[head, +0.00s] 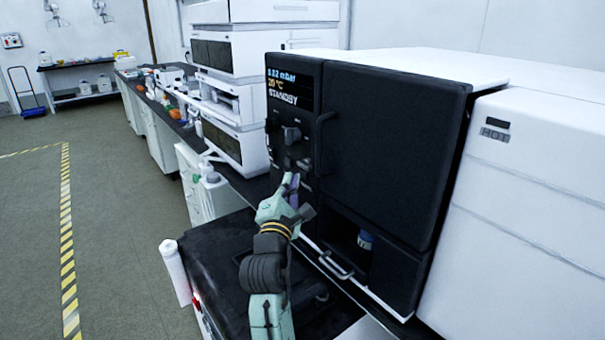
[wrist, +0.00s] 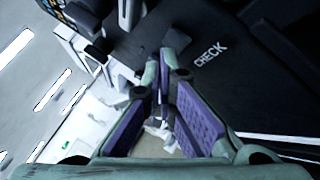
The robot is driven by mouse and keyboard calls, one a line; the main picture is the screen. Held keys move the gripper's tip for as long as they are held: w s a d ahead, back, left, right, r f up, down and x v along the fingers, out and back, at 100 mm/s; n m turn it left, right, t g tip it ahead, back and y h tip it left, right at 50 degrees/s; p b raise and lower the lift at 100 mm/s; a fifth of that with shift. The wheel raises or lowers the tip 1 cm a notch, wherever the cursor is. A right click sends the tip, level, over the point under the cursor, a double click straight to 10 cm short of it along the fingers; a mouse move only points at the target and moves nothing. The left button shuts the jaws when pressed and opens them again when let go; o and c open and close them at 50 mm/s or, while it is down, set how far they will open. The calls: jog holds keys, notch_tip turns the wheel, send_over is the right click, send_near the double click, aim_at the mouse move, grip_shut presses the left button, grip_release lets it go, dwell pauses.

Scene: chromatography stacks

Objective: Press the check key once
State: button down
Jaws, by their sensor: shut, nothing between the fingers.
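The black instrument (head: 395,130) has a control panel (head: 282,150) on its left side. In the wrist view, the white word CHECK (wrist: 210,55) is printed on the dark panel. A small dark raised key (wrist: 176,40) sits beside that word. My gripper (head: 292,182) is at the lower part of the panel, with its fingertips up against or close to it. In the wrist view, my gripper (wrist: 161,66) has its two purple-padded fingers closed together at the tips, just below the key. I cannot tell whether the tips touch the key. In the head view my gripper hides part of the lower panel.
The display (head: 290,88) reads STANDBY and 20 °C. A knob (head: 291,134) and a door handle (head: 322,145) stick out above my gripper. A white unit marked HOT (head: 540,190) stands right. White stacked modules (head: 232,100) stand left. Open floor (head: 120,220) lies further left.

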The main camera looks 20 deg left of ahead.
jog(key=shift+w+d, duration=0.3)
jog(key=shift+w, duration=0.15)
dwell(0.9)
jog(key=shift+s+p, duration=0.15)
jog(key=shift+p, duration=0.15)
jog(key=shift+s+a, duration=0.45)
jog(key=shift+s, duration=0.05)
jog(key=s+a, duration=0.1)
jog(key=s, duration=0.1)
jog(key=s+a, duration=0.2)
dwell(0.8)
